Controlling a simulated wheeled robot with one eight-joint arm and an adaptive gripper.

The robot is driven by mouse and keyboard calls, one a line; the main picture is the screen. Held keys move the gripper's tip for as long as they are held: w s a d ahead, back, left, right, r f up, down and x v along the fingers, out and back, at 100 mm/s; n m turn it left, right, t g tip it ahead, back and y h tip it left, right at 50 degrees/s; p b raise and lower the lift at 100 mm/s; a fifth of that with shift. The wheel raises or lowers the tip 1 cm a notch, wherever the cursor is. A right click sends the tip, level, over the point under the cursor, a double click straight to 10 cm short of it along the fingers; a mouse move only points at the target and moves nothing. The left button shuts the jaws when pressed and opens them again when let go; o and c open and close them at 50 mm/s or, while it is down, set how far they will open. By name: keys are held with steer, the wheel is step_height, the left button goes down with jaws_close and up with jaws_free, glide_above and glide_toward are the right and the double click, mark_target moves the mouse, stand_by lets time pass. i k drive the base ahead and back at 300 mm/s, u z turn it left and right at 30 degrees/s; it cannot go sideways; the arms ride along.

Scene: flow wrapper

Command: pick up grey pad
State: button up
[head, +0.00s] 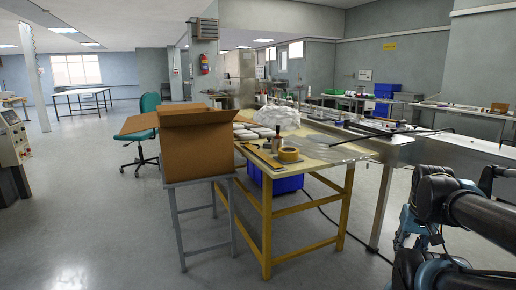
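No grey pad can be made out for certain. Small flat items, too small to tell apart, lie on the yellow-framed worktable (330,152), near a yellow tape roll (289,155). A dark flat item (266,158) lies to the left of the roll. My arm is folded at the right edge. What looks like my gripper (406,232) hangs at the lower right, well away from the table, partly hidden by the arm links. Its fingers do not show clearly.
An open cardboard box (198,150) stands on a grey stand (205,183) at the table's left. White packs and a pile of white bags (279,117) lie on the table. A blue crate (282,184) sits below. A teal chair (147,128) stands behind left. Front floor is clear.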

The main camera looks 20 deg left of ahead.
mark_target(268, 144)
steer(key=u, duration=1)
steer(key=i, duration=1)
steer(key=z, duration=0.4)
steer(key=k, duration=1.2)
steer(key=u, duration=0.3)
